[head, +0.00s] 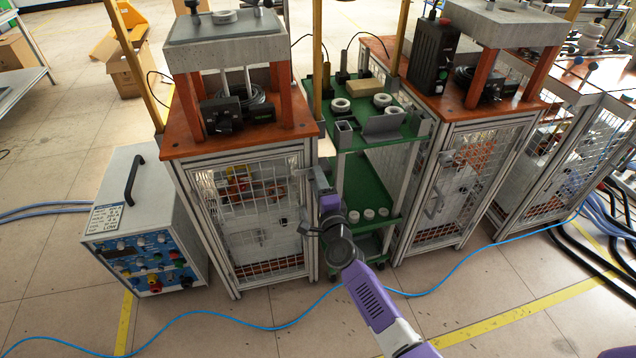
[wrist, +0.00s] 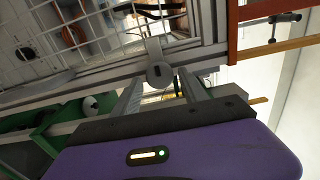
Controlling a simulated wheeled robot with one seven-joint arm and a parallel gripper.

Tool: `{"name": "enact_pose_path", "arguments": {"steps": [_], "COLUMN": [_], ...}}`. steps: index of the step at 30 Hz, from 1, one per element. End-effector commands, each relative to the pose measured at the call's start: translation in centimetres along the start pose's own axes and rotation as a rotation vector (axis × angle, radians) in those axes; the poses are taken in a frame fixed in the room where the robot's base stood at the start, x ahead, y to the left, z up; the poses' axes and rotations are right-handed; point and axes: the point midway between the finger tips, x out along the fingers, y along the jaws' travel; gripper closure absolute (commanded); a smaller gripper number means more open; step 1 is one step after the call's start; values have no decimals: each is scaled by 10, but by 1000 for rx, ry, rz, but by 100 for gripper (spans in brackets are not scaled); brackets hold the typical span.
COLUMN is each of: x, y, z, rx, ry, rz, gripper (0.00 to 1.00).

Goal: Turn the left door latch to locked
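The left cabinet's mesh door (head: 250,215) is closed in the head view. The left door latch (wrist: 158,73) is a grey round hub with a short flat arm on the door-frame edge in the wrist view. The arm points up the picture, over the edge of the mesh. My gripper (wrist: 160,88) is open, its two fingers spread on either side below the hub, with the tips close to it. Contact cannot be told. In the head view my gripper (head: 322,184) is at the door's right edge, where the latch is too small to make out.
A green shelf cart (head: 372,183) stands close right of the left cabinet, beside my gripper. A second mesh cabinet (head: 445,195) is beyond it. A grey control box (head: 140,225) stands at left. A blue cable (head: 255,326) crosses the open floor in front.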

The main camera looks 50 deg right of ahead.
Motion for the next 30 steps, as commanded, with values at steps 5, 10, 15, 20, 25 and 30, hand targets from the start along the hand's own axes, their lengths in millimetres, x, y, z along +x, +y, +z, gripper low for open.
{"name": "enact_pose_path", "arguments": {"steps": [5, 10, 15, 20, 25, 30], "x": [0, -1, -17, -44, -67, -77], "y": [0, 0, -1, -1, -1, 0], "z": [0, 1, 1, 1, 0, 0], "rx": [-1, -2, -2, -3, -2, -1], "ry": [-1, -1, -2, -3, -1, -1], "rz": [0, 0, 1, 2, 1, -1], "gripper": [42, 42, 42, 42, 42, 42]}}
